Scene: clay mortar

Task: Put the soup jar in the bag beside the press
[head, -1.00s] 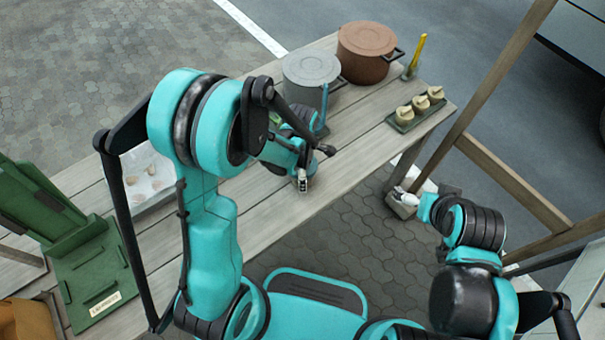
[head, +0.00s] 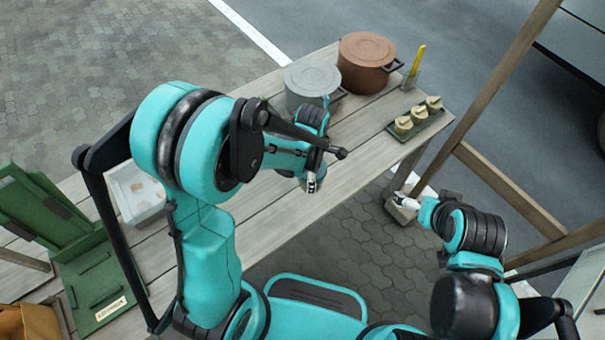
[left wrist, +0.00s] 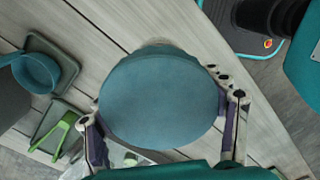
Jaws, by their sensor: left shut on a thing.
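In the left wrist view, my left gripper (left wrist: 163,115) is shut on the soup jar (left wrist: 158,90), with a finger on each side. Its round, flat teal top fills the middle of that view; its lower part is mostly hidden. In the head view, my left gripper (head: 311,182) is over the front edge of the table, and my arm hides the jar. The green press (head: 95,285) with a white label is at the lower left. The brown-orange bag (head: 28,322) is beside it, cut by the picture edge. My right gripper (head: 405,203) is off the table; its fingers are unclear.
A grey pot (head: 311,78) and a brown pot (head: 366,60) stand at the back. A tray (head: 408,127) with several small pale pots lies at the right end. A white container (head: 137,190) is near the press. A wooden frame (head: 505,190) rises at right.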

